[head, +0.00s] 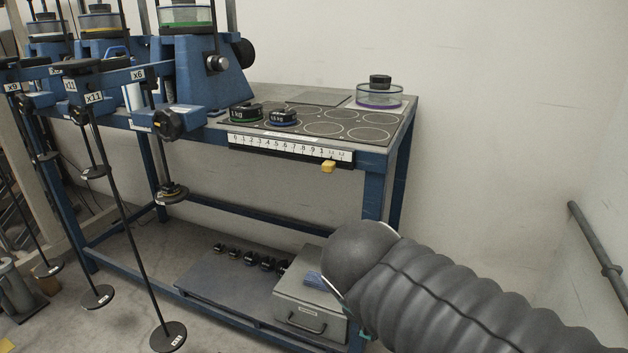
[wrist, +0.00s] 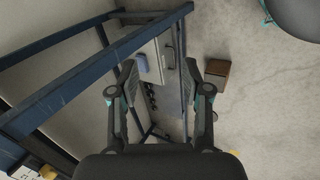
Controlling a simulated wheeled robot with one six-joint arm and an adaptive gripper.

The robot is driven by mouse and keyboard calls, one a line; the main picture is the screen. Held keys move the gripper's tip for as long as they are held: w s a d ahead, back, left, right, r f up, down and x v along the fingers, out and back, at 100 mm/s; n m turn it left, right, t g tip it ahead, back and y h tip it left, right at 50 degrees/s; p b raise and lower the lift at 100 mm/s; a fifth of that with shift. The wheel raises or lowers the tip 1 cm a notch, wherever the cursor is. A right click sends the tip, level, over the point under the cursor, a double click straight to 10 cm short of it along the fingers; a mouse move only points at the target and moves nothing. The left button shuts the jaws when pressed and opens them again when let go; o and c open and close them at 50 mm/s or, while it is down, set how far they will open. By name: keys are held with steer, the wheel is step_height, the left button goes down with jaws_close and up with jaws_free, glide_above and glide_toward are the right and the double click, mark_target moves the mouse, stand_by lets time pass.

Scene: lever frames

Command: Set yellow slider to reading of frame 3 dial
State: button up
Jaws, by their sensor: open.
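The yellow slider (head: 328,166) hangs under the white number scale (head: 290,147) on the table's front edge, near its right end, about the 10 to 11 marks. It also shows in the lower left of the wrist view (wrist: 47,172). Blue lever frames (head: 205,85) stand at the table's left, with tags such as x6 and x11 and hanging rods. No dial reading can be made out, and I cannot tell which frame is number 3. My gripper (wrist: 160,82) is open and empty, away from the slider; my arm hides most of it in the head view.
Weights (head: 246,111) sit on the tabletop by ringed spots, and a clear purple-rimmed dish (head: 379,95) stands at the back right. A grey box (head: 310,300) and small weights (head: 250,258) are on the lower shelf. Hanging rods crowd the left; a wall rail (head: 598,245) is right.

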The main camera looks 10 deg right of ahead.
steer(key=w+r+n+t+h+b, duration=0.2)
steer(key=w+n+h, duration=0.15)
steer(key=n, duration=0.35)
steer(key=n+t+h+b, duration=0.35)
steer(key=n+t, duration=0.45)
steer(key=n, duration=0.4)
glide_toward(327, 166)
steer(key=b+x, duration=0.1)
steer(key=x, duration=0.8)
jaws_close()
